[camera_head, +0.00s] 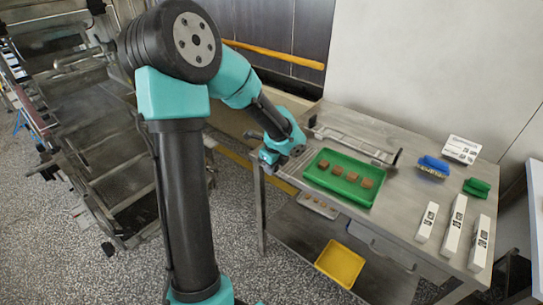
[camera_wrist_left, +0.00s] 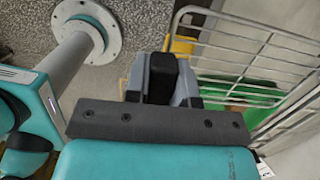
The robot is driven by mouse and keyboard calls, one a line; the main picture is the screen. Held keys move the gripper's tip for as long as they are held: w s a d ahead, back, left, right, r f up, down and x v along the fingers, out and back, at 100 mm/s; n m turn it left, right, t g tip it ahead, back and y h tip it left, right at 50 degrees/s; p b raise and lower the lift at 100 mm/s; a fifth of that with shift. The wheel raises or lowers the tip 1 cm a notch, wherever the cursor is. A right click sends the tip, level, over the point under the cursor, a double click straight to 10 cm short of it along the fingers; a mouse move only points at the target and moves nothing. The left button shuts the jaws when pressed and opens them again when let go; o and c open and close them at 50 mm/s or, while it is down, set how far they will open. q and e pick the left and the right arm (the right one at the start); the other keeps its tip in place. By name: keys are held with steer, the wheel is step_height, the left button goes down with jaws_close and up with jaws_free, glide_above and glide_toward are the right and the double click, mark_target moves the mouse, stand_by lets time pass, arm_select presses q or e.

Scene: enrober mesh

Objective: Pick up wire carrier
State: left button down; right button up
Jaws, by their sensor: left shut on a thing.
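The wire carrier (camera_head: 355,142) is a pale metal wire rack with dark upright end pieces, at the back of the steel table behind the green tray. In the left wrist view its wire grid (camera_wrist_left: 250,50) fills the upper right, above the green tray. My left gripper (camera_head: 268,160) is at the table's left end. In the left wrist view its grey fingers (camera_wrist_left: 160,68) are shut on a black block beside the grid, which looks like the carrier's grip; the join is hard to see. My right gripper is not in view.
The green tray (camera_head: 319,181) holds several brown pieces. Blue (camera_head: 433,166) and green (camera_head: 477,187) items and several white boxes (camera_head: 455,224) stand at the right. A yellow tray (camera_head: 340,263) is on the lower shelf. A metal conveyor frame (camera_head: 90,150) stands at the left.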

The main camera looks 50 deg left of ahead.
arm_select(q)
steer(key=shift+s+d+r, duration=0.15)
steer(key=shift+s+d, duration=0.65)
steer(key=shift+d, duration=0.15)
